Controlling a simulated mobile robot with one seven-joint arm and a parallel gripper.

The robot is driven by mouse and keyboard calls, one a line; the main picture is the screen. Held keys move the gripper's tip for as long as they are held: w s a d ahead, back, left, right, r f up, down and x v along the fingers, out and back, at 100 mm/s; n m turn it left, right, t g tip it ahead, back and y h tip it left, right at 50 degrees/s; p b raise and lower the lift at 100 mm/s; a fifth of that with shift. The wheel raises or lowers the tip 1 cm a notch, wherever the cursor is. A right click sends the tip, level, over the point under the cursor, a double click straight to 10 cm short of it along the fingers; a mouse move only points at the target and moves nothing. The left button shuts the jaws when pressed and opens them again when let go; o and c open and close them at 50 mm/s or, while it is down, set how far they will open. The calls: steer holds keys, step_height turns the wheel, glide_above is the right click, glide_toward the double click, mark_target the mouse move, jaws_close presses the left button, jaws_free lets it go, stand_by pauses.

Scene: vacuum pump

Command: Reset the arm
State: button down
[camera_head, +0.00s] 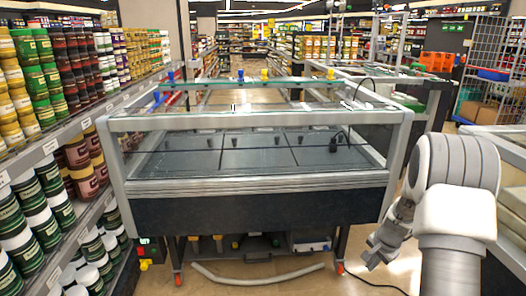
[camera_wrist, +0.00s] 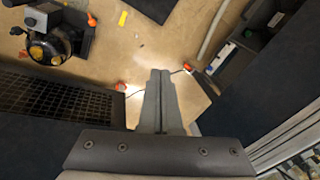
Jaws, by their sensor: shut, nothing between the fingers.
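My arm (camera_head: 452,200) is folded at the right side of the head view, in front of the right end of a glass-topped display case. My gripper (camera_head: 376,252) hangs beside the lower right corner of the case and points down and to the left. In the wrist view, the two grey fingers of my gripper (camera_wrist: 160,75) lie together, closed, with nothing between them. They are above the tan floor (camera_wrist: 150,45).
The glass display case (camera_head: 250,205) stands close in front on legs with red-orange feet. A pale hose (camera_head: 258,280) lies on the floor under it. Shelves of jars (camera_head: 50,145) line the left. A dark grille (camera_wrist: 55,98) and a pump-like device (camera_wrist: 48,45) show in the wrist view.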

steer(key=s+a+r+n+t, duration=0.1)
steer(key=s+a+r+n, duration=0.25)
steer(key=a+r, duration=0.45)
steer(key=s+a+r+n, duration=0.2)
steer(key=s+a+r, duration=0.25)
steer(key=r, duration=0.85)
steer(key=s+a+r+n+t, duration=0.1)
steer(key=s+a+r+n, duration=0.25)
steer(key=s, duration=0.75)
steer(key=s+a+r+n+t, duration=0.1)
steer(key=s+a+r+n, duration=0.25)
steer(key=s, duration=0.65)
step_height(320, 180, up, 23)
steer(key=d+p, duration=0.1)
steer(key=p, duration=2.2)
steer(key=shift+r, duration=0.2)
